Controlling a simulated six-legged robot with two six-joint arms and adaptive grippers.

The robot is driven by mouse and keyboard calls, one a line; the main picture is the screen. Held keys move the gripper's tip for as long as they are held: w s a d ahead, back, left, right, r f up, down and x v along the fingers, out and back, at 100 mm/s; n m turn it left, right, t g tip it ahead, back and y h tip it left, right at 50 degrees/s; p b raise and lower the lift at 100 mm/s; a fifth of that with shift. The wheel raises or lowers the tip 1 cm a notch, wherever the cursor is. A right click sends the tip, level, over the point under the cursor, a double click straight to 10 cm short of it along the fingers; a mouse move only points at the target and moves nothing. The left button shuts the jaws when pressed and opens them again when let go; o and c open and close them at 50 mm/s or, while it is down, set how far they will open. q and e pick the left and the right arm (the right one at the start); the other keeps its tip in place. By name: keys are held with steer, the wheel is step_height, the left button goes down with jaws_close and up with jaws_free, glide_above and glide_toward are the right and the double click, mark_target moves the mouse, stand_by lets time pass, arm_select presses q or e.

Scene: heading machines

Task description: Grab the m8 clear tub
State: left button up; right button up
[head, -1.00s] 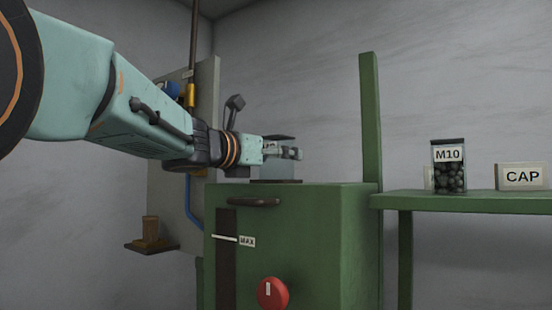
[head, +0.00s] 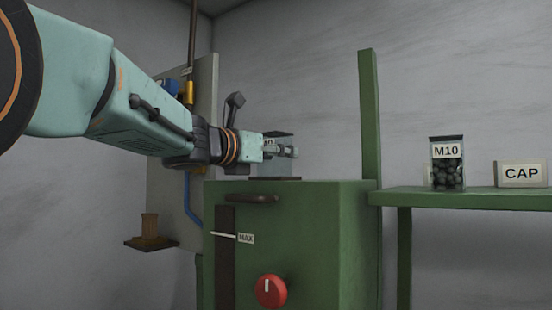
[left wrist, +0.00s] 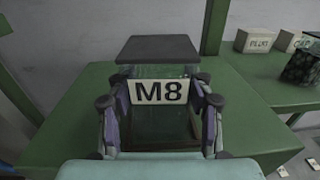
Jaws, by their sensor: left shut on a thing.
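The M8 clear tub (left wrist: 160,118) stands upright in the left wrist view, with a dark lid and a white M8 label. My left gripper (left wrist: 160,112) is shut on it, with a finger on each side of the label. In the head view the tub (head: 272,168) is on top of the green cabinet, mostly behind my left gripper (head: 290,151). Its contents are hard to make out; it looks mostly empty. My right gripper is in neither view.
The green cabinet (head: 270,215) has a red knob (head: 271,291) and a handle. A green post (head: 370,120) rises behind it.

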arm_select(q)
steer(key=shift+r, duration=0.1)
steer(key=shift+r, duration=0.25)
step_height(320, 180, up, 9)
steer(key=shift+r, duration=0.2)
